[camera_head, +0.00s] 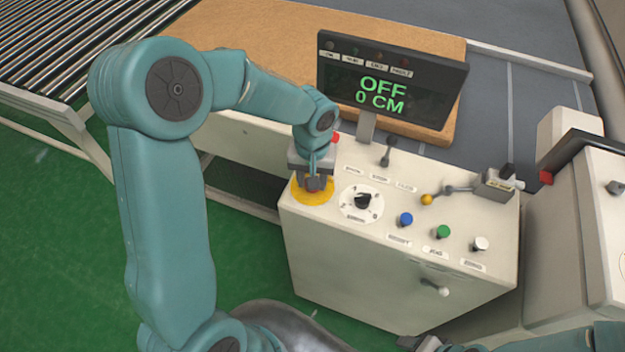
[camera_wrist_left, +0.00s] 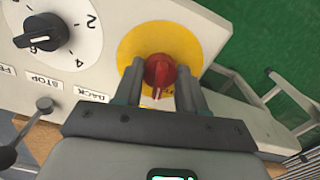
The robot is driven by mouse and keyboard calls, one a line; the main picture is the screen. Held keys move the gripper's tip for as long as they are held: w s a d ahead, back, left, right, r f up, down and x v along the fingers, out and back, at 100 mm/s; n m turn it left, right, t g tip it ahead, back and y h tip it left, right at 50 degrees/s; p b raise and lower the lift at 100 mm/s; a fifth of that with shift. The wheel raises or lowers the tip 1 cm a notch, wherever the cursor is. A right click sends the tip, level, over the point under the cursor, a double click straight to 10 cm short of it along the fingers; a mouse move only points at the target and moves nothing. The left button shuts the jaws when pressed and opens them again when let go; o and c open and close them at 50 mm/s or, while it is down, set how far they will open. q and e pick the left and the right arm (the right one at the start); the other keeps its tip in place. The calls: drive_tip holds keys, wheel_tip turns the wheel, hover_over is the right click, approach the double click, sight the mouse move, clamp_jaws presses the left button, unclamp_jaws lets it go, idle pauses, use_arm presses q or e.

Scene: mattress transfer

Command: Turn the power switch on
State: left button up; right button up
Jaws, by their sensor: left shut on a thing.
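The power switch is a red rotary knob (camera_wrist_left: 160,74) on a round yellow plate (camera_head: 305,193) at the left end of the control panel's top. My left gripper (camera_head: 314,184) reaches down over it. In the left wrist view the two fingers (camera_wrist_left: 159,88) stand on either side of the red knob and are shut on it. The knob is mostly hidden by the gripper in the head view. The display (camera_head: 392,85) behind the panel reads "OFF" and "0 CM" in green. My right gripper is not clearly in view.
The cream control panel (camera_head: 350,270) also carries a black dial (camera_head: 363,201), blue (camera_head: 405,219), green (camera_head: 443,232) and white (camera_head: 481,243) buttons, and levers (camera_head: 387,152). A roller conveyor (camera_head: 70,45) stands at the upper left. Green floor lies left of the panel.

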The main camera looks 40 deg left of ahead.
use_arm(q)
drive_tip(key=m+b, duration=0.1)
drive_tip(key=m, duration=0.4)
drive_tip(key=shift+w+m, duration=0.1)
drive_tip(key=shift+m, duration=0.2)
drive_tip(key=m, duration=0.5)
drive_tip(key=shift+m, duration=0.3)
drive_tip(key=o, duration=1.1)
drive_tip(key=shift+c, duration=0.2)
drive_tip(key=shift+r, duration=0.1)
wheel_tip(320, 180, up, 16)
drive_tip(key=shift+r, duration=0.1)
